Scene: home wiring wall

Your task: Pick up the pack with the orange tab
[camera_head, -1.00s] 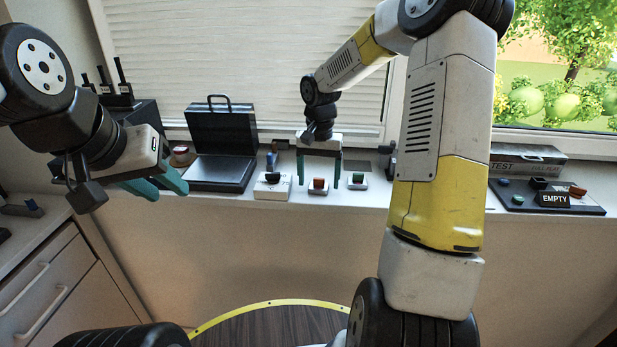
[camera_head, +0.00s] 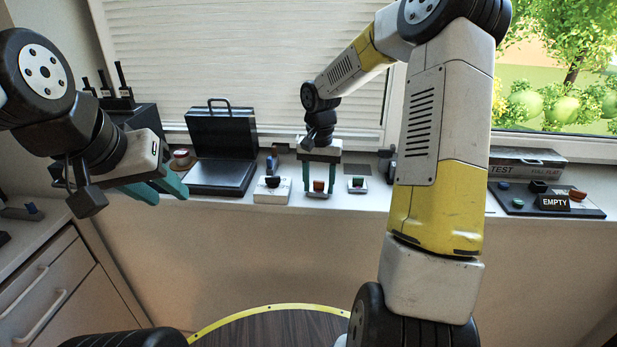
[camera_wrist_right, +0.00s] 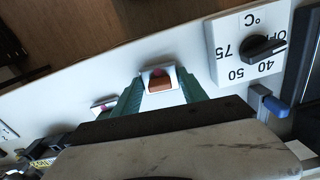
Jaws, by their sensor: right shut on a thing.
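In the right wrist view the orange tab (camera_wrist_right: 160,83) shows between the fingers; the pack's lower part is partly hidden. I cannot see any clear gap between pack and ledge. My left gripper (camera_head: 164,191) is open and empty, in the air at the left.
The white dial box (camera_head: 272,192) is close on the left of the held pack; its black knob (camera_wrist_right: 263,48) shows in the wrist view. An open black case (camera_head: 221,155) is further left. A dark board with an EMPTY sign (camera_head: 555,202) lies at the right.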

